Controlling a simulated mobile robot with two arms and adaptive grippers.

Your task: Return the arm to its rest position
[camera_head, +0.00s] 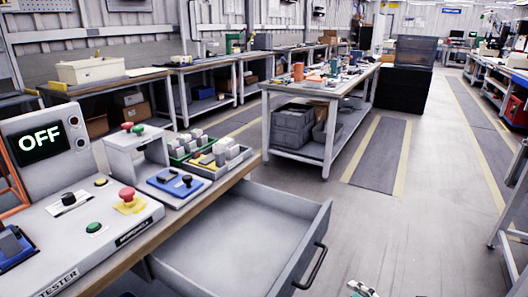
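A green tray (196,147) and a grey tray (222,163) with several blocks sit behind a blue control box (175,182). A cluttered table (325,85) stands beyond. Grey floor (400,225) is clear right of the drawer; a metal frame (510,235) stands at the right edge.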

